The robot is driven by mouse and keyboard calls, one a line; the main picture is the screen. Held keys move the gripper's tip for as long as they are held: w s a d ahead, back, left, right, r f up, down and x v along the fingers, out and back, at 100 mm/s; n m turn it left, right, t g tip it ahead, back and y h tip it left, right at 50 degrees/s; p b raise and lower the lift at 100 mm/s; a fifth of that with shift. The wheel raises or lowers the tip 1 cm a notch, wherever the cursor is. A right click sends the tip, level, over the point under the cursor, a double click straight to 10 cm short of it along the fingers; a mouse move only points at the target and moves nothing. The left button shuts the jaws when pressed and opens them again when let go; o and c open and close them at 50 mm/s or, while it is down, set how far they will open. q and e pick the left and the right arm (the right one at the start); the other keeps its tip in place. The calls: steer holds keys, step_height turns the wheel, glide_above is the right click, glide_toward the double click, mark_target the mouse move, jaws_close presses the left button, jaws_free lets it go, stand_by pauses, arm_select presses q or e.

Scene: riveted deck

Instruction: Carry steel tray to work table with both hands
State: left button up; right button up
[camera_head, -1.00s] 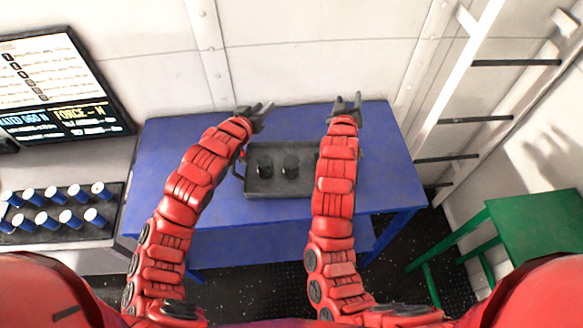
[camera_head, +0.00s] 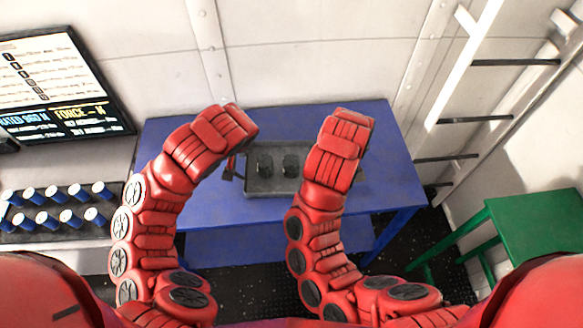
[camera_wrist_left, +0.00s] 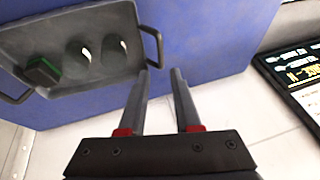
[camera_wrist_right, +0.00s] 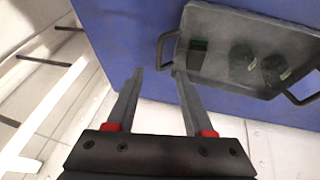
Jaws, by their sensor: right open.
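The grey steel tray (camera_head: 262,187) lies on a blue table (camera_head: 390,160). It holds two dark round pieces and, in the left wrist view, a small block with a green face (camera_wrist_left: 43,70). The right arm hides the tray's right end in the head view. My left gripper (camera_wrist_left: 162,72) is open and empty, its fingertips just short of one tray handle (camera_wrist_left: 154,48). My right gripper (camera_wrist_right: 157,72) is open and empty, with the other handle (camera_wrist_right: 162,50) just ahead of its fingertips. I cannot tell which table is the work table.
A green table (camera_head: 540,225) stands at the right, near a white ladder (camera_head: 455,90). A white wall closes off the back.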

mark_target(234, 164)
steer(key=shift+x, duration=3.45)
arm_select(q)
steer(key=x, duration=0.8)
steer(key=shift+f, duration=0.2)
steer(key=x, duration=0.8)
steer(key=shift+w+a+f, duration=0.15)
steer(key=shift+w+f, duration=0.1)
steer(key=shift+f, duration=0.05)
arm_select(e)
steer(key=x, duration=1)
steer(key=shift+w, duration=0.15)
arm_select(q)
steer(key=shift+c, duration=0.2)
arm_select(e)
steer(key=shift+c, duration=0.2)
arm_select(q)
jaws_close()
arm_select(e)
steer(key=c, duration=0.5)
jaws_close()
